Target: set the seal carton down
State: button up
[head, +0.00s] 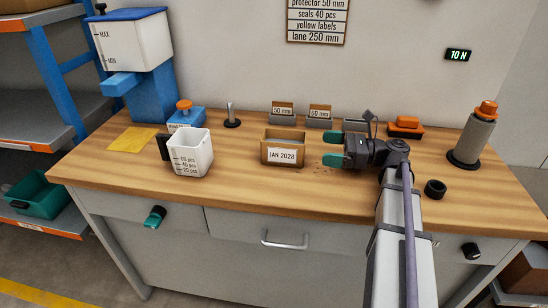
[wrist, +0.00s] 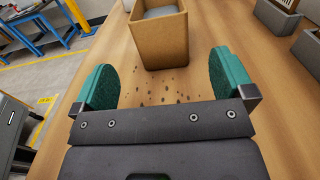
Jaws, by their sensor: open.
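The seal carton (head: 282,153) is a brown open-topped box with a white label reading JAN 2028. It stands upright on the wooden bench (head: 240,185), near the middle. In the wrist view the carton (wrist: 160,38) is just beyond the fingertips, with something grey inside. My gripper (head: 331,148) is to the right of the carton in the head view, with its green fingers pointing at it. In the wrist view my gripper (wrist: 165,75) is open and empty, and the fingers appear apart from the carton.
Small dark bits lie on the bench between gripper and carton. A white measuring cup (head: 190,155) stands left of the carton. Two grey bins, labelled 50 mm (head: 283,115) and 60 mm (head: 319,117), are behind it. A black ring (head: 435,189) lies at the right.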

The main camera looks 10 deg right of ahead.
jog(key=x, duration=1)
jog(key=shift+w+a+r, duration=0.1)
jog(key=shift+a, duration=0.2)
jog(key=shift+d, duration=0.1)
jog(key=c, duration=1.4)
jog(key=shift+r, duration=0.1)
notch_tip(320, 180, up, 10)
jog(key=p, duration=1)
